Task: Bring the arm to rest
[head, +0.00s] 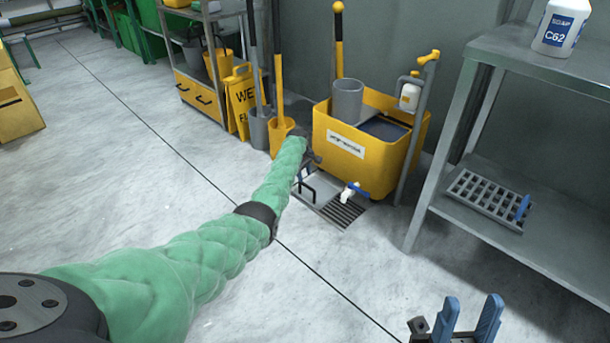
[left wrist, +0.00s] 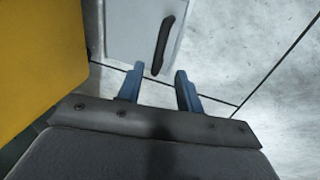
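My left arm in a green quilted sleeve reaches from the lower left to the front of the yellow tub (head: 350,165). My left gripper (head: 308,160) is dark and small there, and its fingers are hard to make out in the head view. In the left wrist view my left gripper (left wrist: 160,70) has two blue fingers apart with nothing between them. A pale panel with a dark handle (left wrist: 163,45) lies beyond the fingertips; I cannot tell the gap. My right gripper (head: 465,322) shows at the bottom right with its blue fingers apart and empty.
The tub has a tap (head: 350,192) over a floor drain grate (head: 342,211). A grey metal table (head: 540,75) stands at right, with a soap bottle (head: 562,25) on top and a slotted tray (head: 485,192) below. A yellow wet-floor sign (head: 242,100) stands behind.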

